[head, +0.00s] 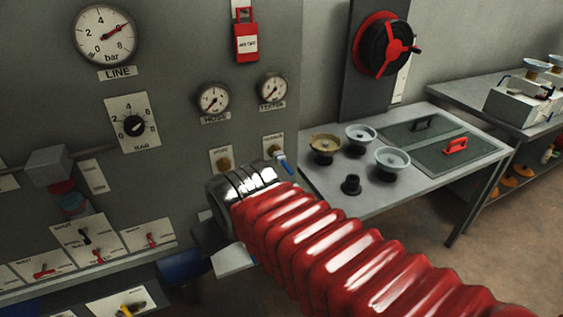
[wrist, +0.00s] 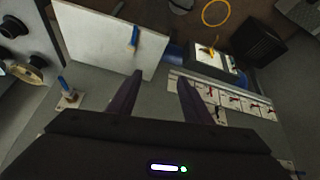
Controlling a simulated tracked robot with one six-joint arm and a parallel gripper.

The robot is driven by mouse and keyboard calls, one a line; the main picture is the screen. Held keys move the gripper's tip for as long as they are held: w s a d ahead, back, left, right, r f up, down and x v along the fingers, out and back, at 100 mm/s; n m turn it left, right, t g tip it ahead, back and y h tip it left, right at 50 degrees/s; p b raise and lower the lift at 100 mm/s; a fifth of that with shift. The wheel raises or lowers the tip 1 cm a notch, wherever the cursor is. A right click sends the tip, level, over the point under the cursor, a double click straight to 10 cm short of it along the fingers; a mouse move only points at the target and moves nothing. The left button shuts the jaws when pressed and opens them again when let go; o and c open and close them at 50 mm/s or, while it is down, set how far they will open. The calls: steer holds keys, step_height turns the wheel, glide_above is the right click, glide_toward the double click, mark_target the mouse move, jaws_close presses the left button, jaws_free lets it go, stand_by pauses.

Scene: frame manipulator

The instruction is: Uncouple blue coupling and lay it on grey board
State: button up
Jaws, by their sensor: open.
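The light grey board (wrist: 98,32) juts out from the panel in the wrist view. Its pale corner (head: 232,258) shows below my arm in the head view. A small blue piece (wrist: 134,38), which looks like the blue coupling, lies on the board near its right edge. My gripper (wrist: 160,77) is open, its two dark fingers apart with nothing between them. The fingertips are close to the board's edge, apart from the blue piece in the picture. In the head view my red arm hides the gripper and most of the board.
A brass fitting with a blue lever (wrist: 65,93) sits on the panel left of my gripper. Small switches (wrist: 225,98) line the right. A dark box (wrist: 258,43) stands beyond. A side table (head: 340,192) with several cups is at the right in the head view.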

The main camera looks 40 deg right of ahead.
steer(key=w+d+f+m+h, duration=0.2)
steer(key=w+d+f, duration=0.3)
steer(key=d, duration=0.4)
steer(key=t+h, duration=0.2)
steer(key=t, duration=0.9)
glide_toward(282, 161)
steer(key=w+d+f, duration=0.1)
steer(key=w, duration=0.1)
steer(key=shift+w, duration=0.15)
steer(key=shift+x, duration=4.5)
steer(key=shift+r, duration=0.1)
jaws_close()
